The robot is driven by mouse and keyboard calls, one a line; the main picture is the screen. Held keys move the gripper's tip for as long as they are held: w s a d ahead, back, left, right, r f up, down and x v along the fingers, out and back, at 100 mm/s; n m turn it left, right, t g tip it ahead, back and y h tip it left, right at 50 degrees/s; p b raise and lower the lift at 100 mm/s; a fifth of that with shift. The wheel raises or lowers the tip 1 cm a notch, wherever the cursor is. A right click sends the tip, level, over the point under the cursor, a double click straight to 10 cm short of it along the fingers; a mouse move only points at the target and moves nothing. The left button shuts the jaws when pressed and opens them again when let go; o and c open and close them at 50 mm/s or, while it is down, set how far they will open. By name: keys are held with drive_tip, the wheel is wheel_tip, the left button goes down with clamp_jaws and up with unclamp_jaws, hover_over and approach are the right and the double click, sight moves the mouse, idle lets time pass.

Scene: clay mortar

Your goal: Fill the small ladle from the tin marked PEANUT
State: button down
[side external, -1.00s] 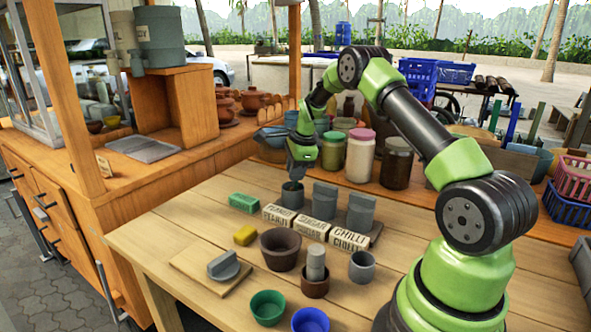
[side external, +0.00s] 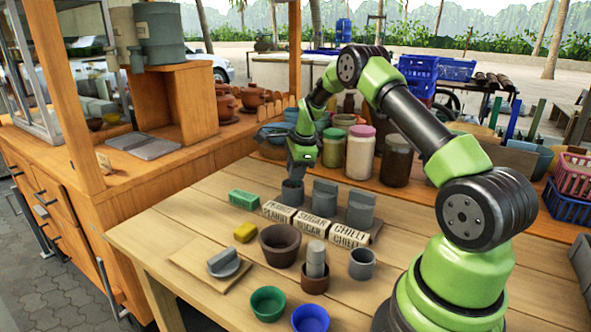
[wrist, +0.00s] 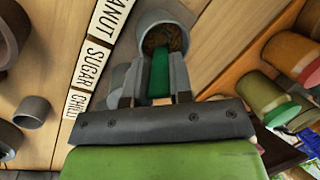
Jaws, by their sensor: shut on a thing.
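The PEANUT tin (side external: 292,194) is a grey, open cylinder behind its white PEANUT label (side external: 279,212). In the wrist view the open tin (wrist: 178,18) shows brown contents. My gripper (side external: 296,175) is right above the tin's mouth, and in the wrist view my gripper (wrist: 159,92) is shut on a green handle (wrist: 160,72). The handle, seemingly the small ladle's, reaches to the tin's mouth. The ladle's bowl is hidden, so I cannot tell whether it holds anything.
The SUGAR tin (side external: 325,198) and CHILLI tin (side external: 360,211) stand close on the right with grey tops. Jars (side external: 360,154) stand behind.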

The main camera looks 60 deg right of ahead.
drive_tip(key=shift+r, duration=3.25)
